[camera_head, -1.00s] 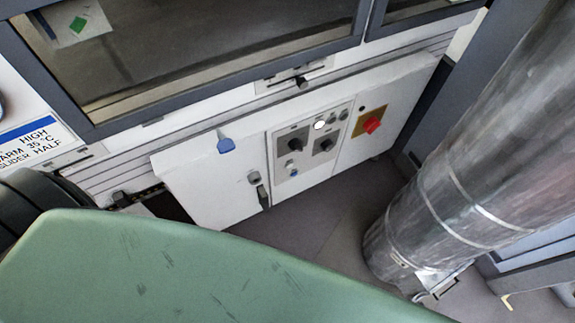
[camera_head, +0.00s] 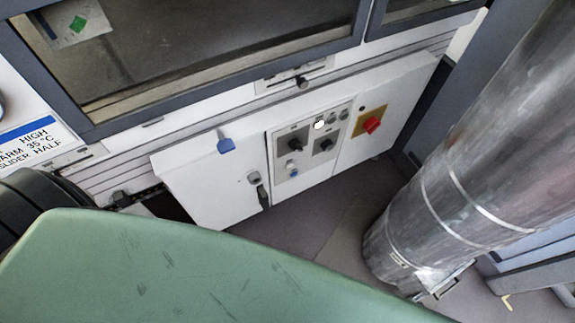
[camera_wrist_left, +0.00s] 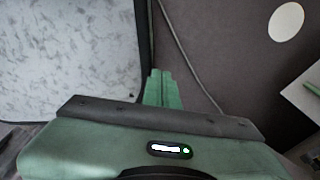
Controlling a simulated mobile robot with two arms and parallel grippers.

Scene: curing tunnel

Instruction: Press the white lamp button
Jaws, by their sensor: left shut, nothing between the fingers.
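The white lamp button (camera_head: 318,125) is a small bright white disc on the grey control plate (camera_head: 296,173) of a low white cabinet, in the head view. It sits above and between two black rotary knobs. No gripper is near it in the head view. My left gripper (camera_wrist_left: 162,76) shows in the left wrist view, with its green fingers together and nothing between them. It points over a dark grey surface, and the button cannot be made out there. My right gripper is in neither view.
A red knob on a yellow plate (camera_head: 371,124) is right of the button. A blue tab (camera_head: 225,146) and a black handle (camera_head: 263,196) are to the left. A thick metal duct (camera_head: 450,190) stands at right. Floor in front of the cabinet is clear.

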